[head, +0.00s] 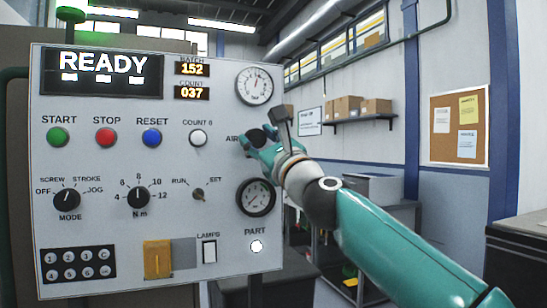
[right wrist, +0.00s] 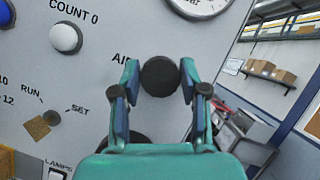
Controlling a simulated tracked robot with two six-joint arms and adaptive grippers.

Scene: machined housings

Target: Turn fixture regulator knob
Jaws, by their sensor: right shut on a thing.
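The regulator knob (right wrist: 160,77) is a round black knob beside the "AIR" label on the grey control panel (head: 110,222). In the right wrist view it sits between the two fingers of my right gripper (right wrist: 159,80), which is shut on it. In the head view my right gripper (head: 258,142) reaches in from the right and covers much of the knob. A white gauge (head: 254,86) is above the knob, and a dark-rimmed gauge (head: 256,197) is below it. My left gripper is in neither view.
A white COUNT 0 button (head: 198,138) and a RUN/SET key switch (head: 198,194) are left of the knob. The display (head: 102,73) reads READY. A shelf with cardboard boxes (head: 347,107) is on the back wall.

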